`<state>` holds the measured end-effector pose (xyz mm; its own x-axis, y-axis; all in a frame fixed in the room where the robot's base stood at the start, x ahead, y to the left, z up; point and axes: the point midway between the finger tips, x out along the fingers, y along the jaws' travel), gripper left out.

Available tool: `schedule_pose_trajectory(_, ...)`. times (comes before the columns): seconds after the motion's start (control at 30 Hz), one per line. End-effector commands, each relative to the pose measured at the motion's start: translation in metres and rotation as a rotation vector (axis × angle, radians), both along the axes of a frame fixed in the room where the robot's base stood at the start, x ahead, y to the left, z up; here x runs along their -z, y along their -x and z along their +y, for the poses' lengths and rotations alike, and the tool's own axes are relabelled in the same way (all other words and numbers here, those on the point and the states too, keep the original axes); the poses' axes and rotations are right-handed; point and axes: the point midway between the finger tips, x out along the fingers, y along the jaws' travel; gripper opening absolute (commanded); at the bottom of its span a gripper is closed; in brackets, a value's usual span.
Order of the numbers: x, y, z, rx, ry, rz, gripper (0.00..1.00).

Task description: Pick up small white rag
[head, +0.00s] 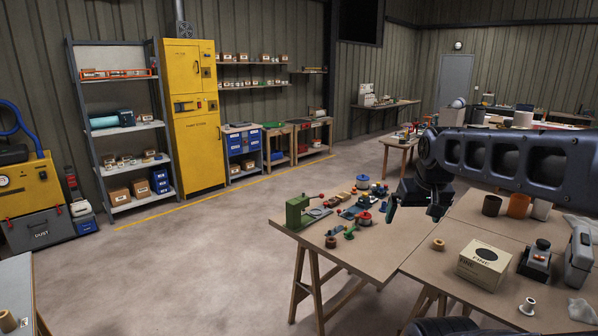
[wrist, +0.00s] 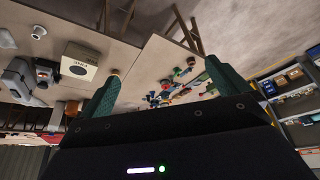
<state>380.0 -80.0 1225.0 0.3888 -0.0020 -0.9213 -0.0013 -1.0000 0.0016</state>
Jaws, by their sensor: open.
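A small crumpled white cloth, which looks like the rag, (head: 582,309) lies on the wooden table near the right edge of the head view. A second pale crumpled piece (head: 578,222) lies farther back at the right edge; I cannot tell whether it is cloth or plastic. My gripper (head: 414,205) hangs above the table, to the left of and well away from both. In the wrist view my gripper (wrist: 161,72) has its two green fingers spread with nothing between them. A whitish patch (wrist: 7,39) at that view's left edge may be one of the cloths.
Floor to the left is open.

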Motion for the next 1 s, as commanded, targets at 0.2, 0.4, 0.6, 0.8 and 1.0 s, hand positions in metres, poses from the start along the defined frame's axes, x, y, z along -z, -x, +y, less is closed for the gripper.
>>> schedule_pose_trajectory(0.2, 0.001, 0.001, 0.001, -0.002, 0.000, -0.001, 1.00)
schedule_pose_trajectory(0.4, 0.001, 0.001, 0.001, -0.002, 0.000, -0.001, 0.88)
schedule_pose_trajectory(0.6, 0.001, 0.001, 0.001, -0.002, 0.000, -0.001, 0.50)
schedule_pose_trajectory(0.8, 0.001, 0.001, 0.001, -0.002, 0.000, -0.001, 0.50)
schedule_pose_trajectory(1.0, -0.001, -0.009, -0.003, 0.057, -0.029, 0.004, 0.50)
